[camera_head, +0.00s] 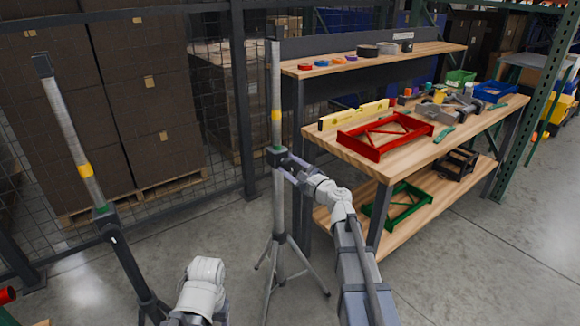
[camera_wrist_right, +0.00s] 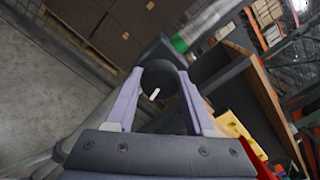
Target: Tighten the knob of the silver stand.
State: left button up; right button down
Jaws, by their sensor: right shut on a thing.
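The silver stand (camera_head: 278,205) stands upright on a tripod base near the middle of the head view. Its thin upper pole carries a yellow band, and a dark collar with a green ring joins the pole to the lower tube. My right gripper (camera_head: 287,163) is at this collar. In the right wrist view the fingers of my right gripper (camera_wrist_right: 160,100) are shut on the dark knob (camera_wrist_right: 157,82), which has a white mark on its face. The collar's green ring (camera_wrist_right: 179,44) shows behind it. My left gripper is not in view.
A second stand with black lower parts (camera_head: 125,255) leans in the picture at left. A wooden workbench (camera_head: 345,150) with a red frame (camera_head: 385,136) and tools stands to the right. Stacked boxes (camera_head: 150,100) are behind a mesh fence. Open floor lies at front right.

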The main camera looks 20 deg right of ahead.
jog(key=shift+m, duration=0.7)
jog(key=shift+c, duration=1.3)
grip_release()
jog(key=shift+s, duration=0.1)
jog(key=v, duration=0.7)
jog(key=shift+s, duration=0.3)
jog(key=shift+d, duration=0.15)
